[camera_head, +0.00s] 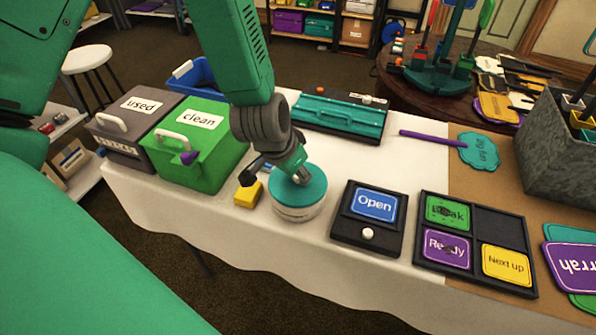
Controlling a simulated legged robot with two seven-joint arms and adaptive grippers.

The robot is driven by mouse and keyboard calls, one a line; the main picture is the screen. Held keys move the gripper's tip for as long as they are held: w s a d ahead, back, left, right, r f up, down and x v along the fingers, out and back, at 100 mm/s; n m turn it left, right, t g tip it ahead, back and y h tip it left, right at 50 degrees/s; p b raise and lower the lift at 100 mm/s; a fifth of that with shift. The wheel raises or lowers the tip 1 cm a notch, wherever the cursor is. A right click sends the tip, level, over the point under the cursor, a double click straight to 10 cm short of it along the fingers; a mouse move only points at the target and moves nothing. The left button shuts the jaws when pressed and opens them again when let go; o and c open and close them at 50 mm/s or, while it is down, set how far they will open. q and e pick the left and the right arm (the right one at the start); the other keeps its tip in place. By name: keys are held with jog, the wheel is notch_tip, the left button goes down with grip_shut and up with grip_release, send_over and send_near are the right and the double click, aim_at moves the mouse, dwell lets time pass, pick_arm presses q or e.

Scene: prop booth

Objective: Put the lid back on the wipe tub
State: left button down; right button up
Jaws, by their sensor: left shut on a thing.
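The wipe tub (299,213) is a short, pale round tub on the white-covered table, just left of the "Open" sign. Its round teal lid (313,189) lies flat over the tub's top and hides the opening. From this angle I cannot tell whether the lid is fully seated or slightly above the rim. My left gripper (299,176) reaches down from above and is shut on the lid near its middle; the fingertips are small in view. My right gripper is not in view.
A yellow block (248,194) stands close left of the tub. A green "clean" box (203,150) and a grey "used" box (130,125) are farther left. The "Open" sign board (368,236) is close right. A teal-topped case (340,116) lies behind.

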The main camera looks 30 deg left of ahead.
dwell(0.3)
pick_arm(q)
jog(key=c, duration=1.3)
grip_release()
jog(key=o, duration=0.5)
jog(key=shift+r+p, duration=3.55)
grip_shut()
